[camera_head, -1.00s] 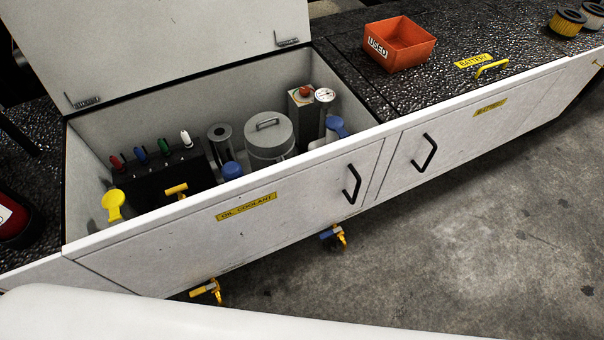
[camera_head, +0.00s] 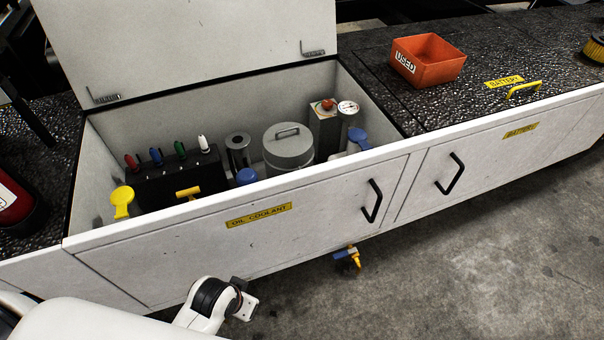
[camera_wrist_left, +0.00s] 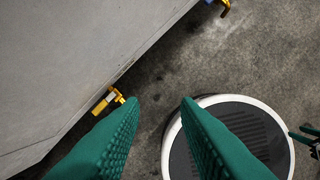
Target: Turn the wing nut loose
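I cannot pick out the wing nut for certain. A round grey canister (camera_head: 288,150) stands in the open oil-coolant compartment, with a small bar on its lid that could be it or a handle. My left wrist shows low in the head view, outside the cabinet front; its fingers are not clear there. In the left wrist view my left gripper (camera_wrist_left: 160,103) points down, green fingers wide apart, nothing between them. A dark green shape at that view's right edge may be my right gripper; it is too cut off to tell.
The white cabinet front (camera_head: 300,228) stands between my left wrist and the canister. Around the canister are a gauge (camera_head: 348,107), blue caps and a yellow cap (camera_head: 122,200). An orange USED bin (camera_head: 428,60) sits on the right top. A blue-yellow valve (camera_head: 348,256) hangs below the cabinet.

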